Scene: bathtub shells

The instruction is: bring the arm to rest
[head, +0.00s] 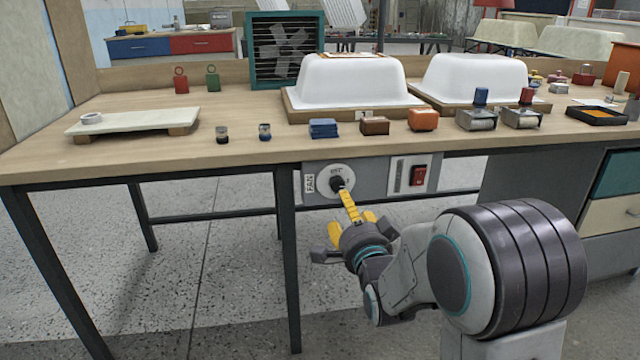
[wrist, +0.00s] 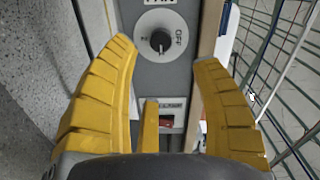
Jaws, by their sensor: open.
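My gripper (head: 350,212) is in front of the panel under the table edge, with its yellow fingers spread and nothing between them. In the head view one fingertip overlaps the black fan knob (head: 337,184). In the wrist view the knob (wrist: 159,41) shows clear beyond the open fingers (wrist: 164,56), with a gap around it. The knob sits on a white round dial marked OFF. My arm reaches in from the lower right, bent and held out, not folded.
A red switch (head: 418,175) is on the panel right of the knob. Above, the table (head: 250,160) carries two white tub shells (head: 350,82) (head: 472,78), a green-framed fan (head: 286,50), small blocks and rollers. Table legs (head: 287,255) stand left of my gripper. The floor in front is clear.

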